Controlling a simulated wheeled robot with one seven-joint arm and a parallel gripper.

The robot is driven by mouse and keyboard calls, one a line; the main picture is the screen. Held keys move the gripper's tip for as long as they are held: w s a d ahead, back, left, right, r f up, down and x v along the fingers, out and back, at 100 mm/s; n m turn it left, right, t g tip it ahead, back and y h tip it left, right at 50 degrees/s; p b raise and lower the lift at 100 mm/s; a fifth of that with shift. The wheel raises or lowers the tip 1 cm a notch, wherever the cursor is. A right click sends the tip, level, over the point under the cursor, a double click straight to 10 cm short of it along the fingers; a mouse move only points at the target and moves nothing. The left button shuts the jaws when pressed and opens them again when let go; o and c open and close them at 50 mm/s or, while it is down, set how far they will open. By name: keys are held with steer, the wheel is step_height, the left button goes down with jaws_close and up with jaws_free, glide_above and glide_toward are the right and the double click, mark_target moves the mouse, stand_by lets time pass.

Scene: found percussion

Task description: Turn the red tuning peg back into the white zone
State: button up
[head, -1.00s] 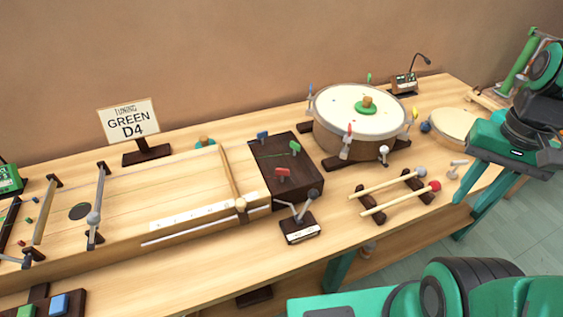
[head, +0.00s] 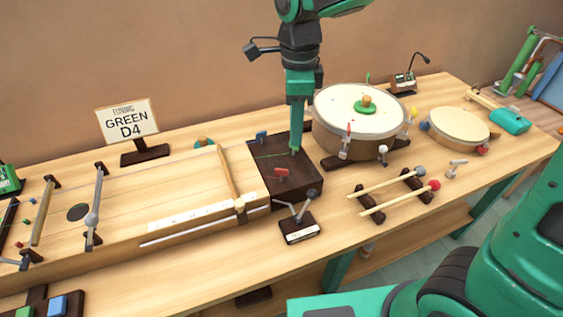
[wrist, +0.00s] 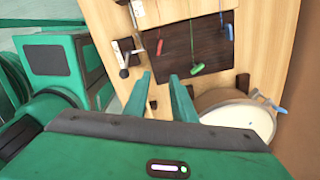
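The red tuning peg (head: 282,173) stands on the dark brown peg block (head: 270,186) at the right end of the long string box. A green peg (head: 295,149) and a blue peg (head: 261,136) are on the same block. My gripper (head: 296,140) points down over the block's back right part, overlapping the green peg in the head view. In the wrist view my gripper (wrist: 162,82) is open and empty, its fingers apart, with the red peg (wrist: 160,47) beyond them, not between them. I cannot make out a white zone at the red peg.
A small dark stand with grey arms and a white label (head: 300,228) stands in front of the block. A large drum (head: 340,135) is close on the right. Two mallets (head: 395,190) lie on a rack. A sign (head: 127,120) reads "GREEN D4".

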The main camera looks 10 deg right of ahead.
mark_target(281, 169)
steer(key=shift+m, duration=0.4)
steer(key=a+f, duration=0.1)
steer(key=f, duration=0.2)
steer(key=a+f, duration=0.1)
steer(key=f, duration=0.3)
steer(key=a+f, duration=0.1)
steer(key=f, duration=0.3)
steer(key=shift+a, duration=0.1)
jaws_close()
